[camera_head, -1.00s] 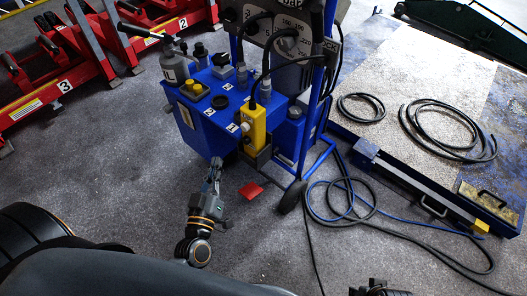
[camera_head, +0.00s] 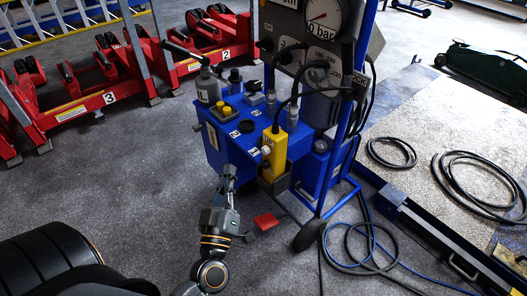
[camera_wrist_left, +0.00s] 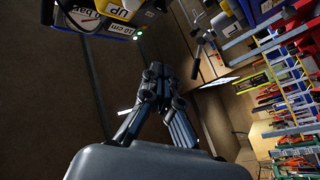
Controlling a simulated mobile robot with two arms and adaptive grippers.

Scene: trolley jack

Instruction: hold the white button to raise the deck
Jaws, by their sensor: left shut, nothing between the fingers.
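The white button (camera_head: 266,150) is small and sits on the side of the yellow control box (camera_head: 275,154), which hangs at the front of the blue trolley unit (camera_head: 214,142). My left gripper (camera_head: 229,170) is shut and empty, to the left of the yellow box and lower in the picture, apart from it. In the left wrist view the shut fingers (camera_wrist_left: 156,76) point up, and part of the yellow box (camera_wrist_left: 118,8) with an "UP" label shows at the top edge; I cannot make out the button there. The deck (camera_head: 418,112) is the flat plate at right.
A red pedal (camera_head: 266,221) lies on the floor near my left gripper. Black and blue hoses (camera_head: 350,240) coil on the floor at right, and a black hose (camera_head: 470,180) lies on the deck. Red jack stands (camera_head: 90,90) are at left.

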